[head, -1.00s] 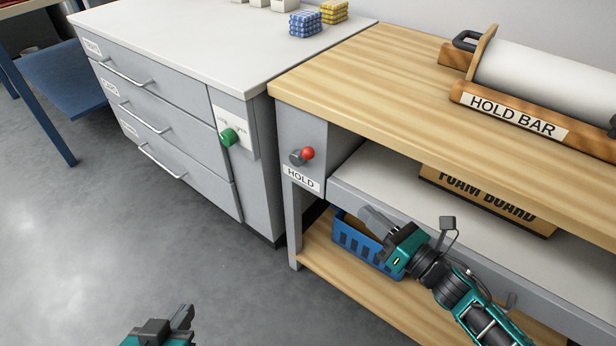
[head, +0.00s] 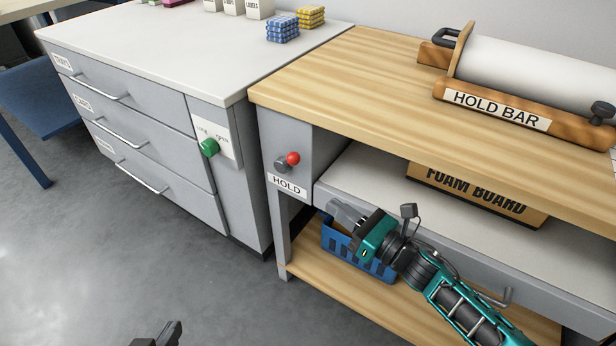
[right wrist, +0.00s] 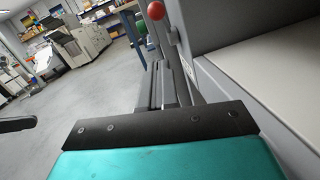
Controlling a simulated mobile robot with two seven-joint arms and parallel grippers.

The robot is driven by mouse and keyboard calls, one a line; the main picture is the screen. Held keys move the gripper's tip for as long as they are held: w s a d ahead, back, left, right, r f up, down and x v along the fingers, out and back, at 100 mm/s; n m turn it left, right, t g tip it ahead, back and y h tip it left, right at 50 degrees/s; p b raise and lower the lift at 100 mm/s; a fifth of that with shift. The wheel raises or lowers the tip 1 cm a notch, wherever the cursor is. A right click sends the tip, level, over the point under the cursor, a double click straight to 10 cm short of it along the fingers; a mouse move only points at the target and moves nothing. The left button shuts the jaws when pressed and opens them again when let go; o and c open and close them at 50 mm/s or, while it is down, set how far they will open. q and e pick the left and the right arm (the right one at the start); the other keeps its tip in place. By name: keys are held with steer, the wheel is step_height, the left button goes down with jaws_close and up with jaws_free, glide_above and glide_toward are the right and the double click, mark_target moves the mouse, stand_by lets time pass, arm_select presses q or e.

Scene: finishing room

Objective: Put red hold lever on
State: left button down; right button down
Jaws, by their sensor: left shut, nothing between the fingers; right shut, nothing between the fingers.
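The red hold lever (head: 292,158) is a red ball on a short grey pivot, on the grey end panel of the wooden bench above a HOLD label (head: 287,185). The red ball also shows in the right wrist view (right wrist: 156,11), beyond the fingers. My right gripper (head: 336,207) is shut and empty, below and to the right of the lever and apart from it. Its closed fingers show in the right wrist view (right wrist: 163,85). My left gripper (head: 172,333) is shut and empty at the bottom edge, low over the floor, mostly out of frame.
A green knob (head: 209,148) sits on the grey drawer cabinet (head: 120,130) to the left. A blue basket (head: 345,248) stands on the lower shelf behind my right gripper. A FOAM BOARD box (head: 480,192) lies on the middle shelf. The floor before the cabinet is clear.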

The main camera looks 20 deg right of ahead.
glide_toward(287, 163)
step_height(287, 163, down, 2)
steer(key=shift+w+a+r, duration=0.55)
steer(key=shift+w+r, duration=0.2)
steer(key=shift+w, duration=0.05)
steer(key=shift+w+a+r, duration=0.55)
steer(key=shift+w+r, duration=0.2)
